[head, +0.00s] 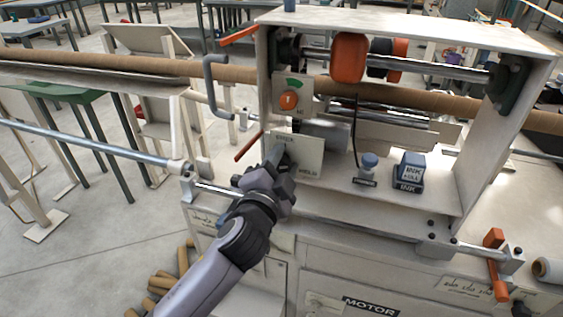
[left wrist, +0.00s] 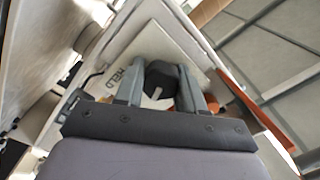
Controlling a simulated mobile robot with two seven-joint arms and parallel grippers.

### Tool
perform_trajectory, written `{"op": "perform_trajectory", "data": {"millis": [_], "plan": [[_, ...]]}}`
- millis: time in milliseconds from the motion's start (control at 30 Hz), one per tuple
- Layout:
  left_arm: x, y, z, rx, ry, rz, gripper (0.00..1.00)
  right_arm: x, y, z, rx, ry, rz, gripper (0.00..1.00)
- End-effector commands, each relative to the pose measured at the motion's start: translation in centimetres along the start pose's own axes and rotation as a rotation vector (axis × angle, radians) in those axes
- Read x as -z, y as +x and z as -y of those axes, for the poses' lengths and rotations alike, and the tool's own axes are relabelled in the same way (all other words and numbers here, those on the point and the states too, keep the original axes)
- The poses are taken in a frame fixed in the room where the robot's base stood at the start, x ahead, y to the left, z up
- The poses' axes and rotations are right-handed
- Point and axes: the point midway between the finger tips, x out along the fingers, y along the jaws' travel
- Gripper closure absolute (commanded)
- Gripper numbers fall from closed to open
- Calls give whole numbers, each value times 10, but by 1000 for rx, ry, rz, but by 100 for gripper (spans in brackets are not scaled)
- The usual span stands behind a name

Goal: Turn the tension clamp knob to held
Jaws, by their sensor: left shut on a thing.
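The tension clamp knob (left wrist: 162,78) is dark, with a white pointer mark, in the left wrist view. It sits on a pale plate (head: 309,154) on the winder's front left; the plate also shows in the left wrist view (left wrist: 172,42). The word HELD is at the plate's lower right in the head view, and beside the knob in the left wrist view. My left gripper (head: 278,158) is at the plate, its fingers (left wrist: 160,88) shut on either side of the knob. In the head view the gripper hides most of the knob. My right gripper is not in view.
A red-tipped lever (head: 249,146) is close left of my gripper. A long brown tube (head: 225,74) crosses behind.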

Motion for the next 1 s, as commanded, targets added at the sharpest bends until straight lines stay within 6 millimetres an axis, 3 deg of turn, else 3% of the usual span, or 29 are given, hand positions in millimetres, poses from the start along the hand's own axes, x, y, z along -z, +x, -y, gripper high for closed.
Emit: {"op": "perform_trajectory", "data": {"millis": [33,1000], "plan": [[8,0,4,7,1,-19,92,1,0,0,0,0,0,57],[7,0,2,5,53,-18,92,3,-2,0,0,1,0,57]]}}
